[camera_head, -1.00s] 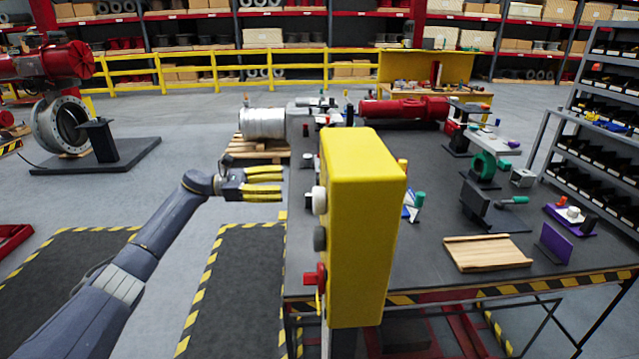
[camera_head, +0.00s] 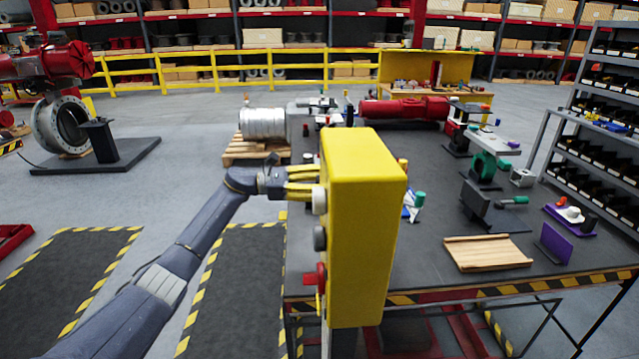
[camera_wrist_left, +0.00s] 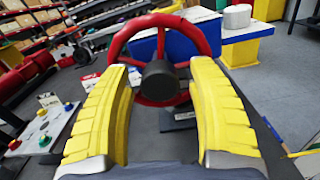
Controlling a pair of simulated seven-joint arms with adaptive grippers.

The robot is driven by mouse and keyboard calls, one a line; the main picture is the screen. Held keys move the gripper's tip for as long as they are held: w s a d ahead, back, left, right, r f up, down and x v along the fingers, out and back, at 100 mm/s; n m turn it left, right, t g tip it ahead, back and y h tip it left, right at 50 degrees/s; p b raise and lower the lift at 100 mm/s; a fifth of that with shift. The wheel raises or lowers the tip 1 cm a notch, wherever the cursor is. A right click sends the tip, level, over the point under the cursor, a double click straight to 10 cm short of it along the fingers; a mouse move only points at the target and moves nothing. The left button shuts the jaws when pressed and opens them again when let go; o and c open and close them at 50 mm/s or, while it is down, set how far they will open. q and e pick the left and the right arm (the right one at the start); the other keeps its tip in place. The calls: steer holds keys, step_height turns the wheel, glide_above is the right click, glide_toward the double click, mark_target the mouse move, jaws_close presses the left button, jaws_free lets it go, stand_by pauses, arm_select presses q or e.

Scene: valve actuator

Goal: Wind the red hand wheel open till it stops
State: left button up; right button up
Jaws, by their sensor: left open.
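The red hand wheel (camera_wrist_left: 160,80) shows in the left wrist view with its dark hub, straight ahead between my fingers. My left gripper (camera_wrist_left: 160,67) is open, its two yellow fingers on either side of the hub. The fingertips overlap the lower part of the rim in the picture; I cannot tell whether they touch it. In the head view my left gripper (camera_head: 303,181) is at the left edge of a yellow box, which hides the fingertips. I cannot make out the wheel there. My right gripper is in neither view.
The yellow box (camera_head: 362,230) with knobs on its left side stands in front of the dark workbench (camera_head: 440,240). The bench carries several fixtures and a red cylinder (camera_head: 405,108). Open floor lies left of the bench.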

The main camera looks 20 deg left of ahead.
arm_select(q)
jaws_close()
stand_by(0.5)
